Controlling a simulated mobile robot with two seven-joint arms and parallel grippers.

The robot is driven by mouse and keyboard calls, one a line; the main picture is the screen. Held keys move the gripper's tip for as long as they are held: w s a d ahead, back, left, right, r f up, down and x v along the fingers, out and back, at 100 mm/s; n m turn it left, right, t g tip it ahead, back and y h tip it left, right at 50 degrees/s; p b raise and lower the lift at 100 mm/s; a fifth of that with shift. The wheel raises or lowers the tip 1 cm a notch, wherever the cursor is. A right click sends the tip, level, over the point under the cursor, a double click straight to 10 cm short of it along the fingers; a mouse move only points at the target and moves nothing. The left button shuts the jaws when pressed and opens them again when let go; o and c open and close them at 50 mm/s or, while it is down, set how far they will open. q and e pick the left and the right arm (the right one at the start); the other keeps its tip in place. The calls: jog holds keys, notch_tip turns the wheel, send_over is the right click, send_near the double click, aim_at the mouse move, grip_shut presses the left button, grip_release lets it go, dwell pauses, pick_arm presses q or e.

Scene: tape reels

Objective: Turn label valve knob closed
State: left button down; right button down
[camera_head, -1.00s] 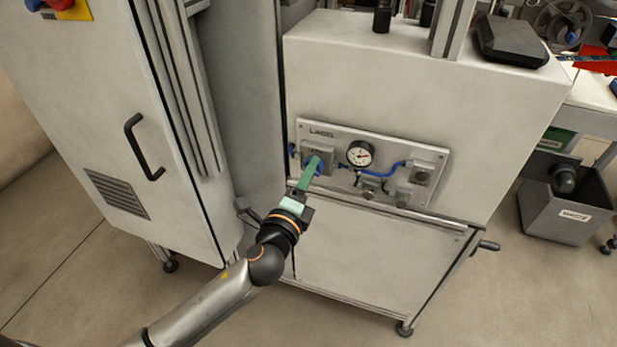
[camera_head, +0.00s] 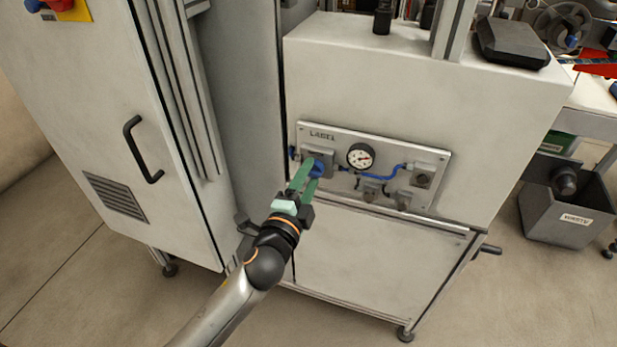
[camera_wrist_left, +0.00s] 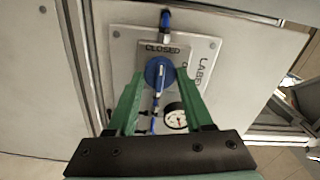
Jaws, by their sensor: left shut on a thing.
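The label valve knob is a round blue knob (camera_wrist_left: 159,72) on a grey plate on the label panel (camera_head: 432,157). In the left wrist view, "CLOSED" is printed just above it, and a pale pointer mark on the knob runs roughly up and down the picture, towards that word. In the head view the knob (camera_head: 318,168) is partly hidden by my fingers. My left gripper (camera_head: 309,173) has its green fingers on either side of the knob, shut on it; the fingers (camera_wrist_left: 160,77) flank it in the wrist view. My right gripper is not in view.
A pressure gauge (camera_head: 360,156) sits just right of the knob, with blue tubing (camera_head: 387,171) and grey fittings beyond. A rail (camera_head: 400,211) runs below the panel. A cabinet (camera_head: 110,130) with a black handle stands left; a waste bin (camera_head: 562,218) stands right.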

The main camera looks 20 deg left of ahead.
pick_arm(q)
jog(key=shift+c, duration=1.5)
grip_release()
jog(key=shift+s, duration=0.1)
jog(key=s, duration=0.7)
jog(key=shift+s+a, duration=0.15)
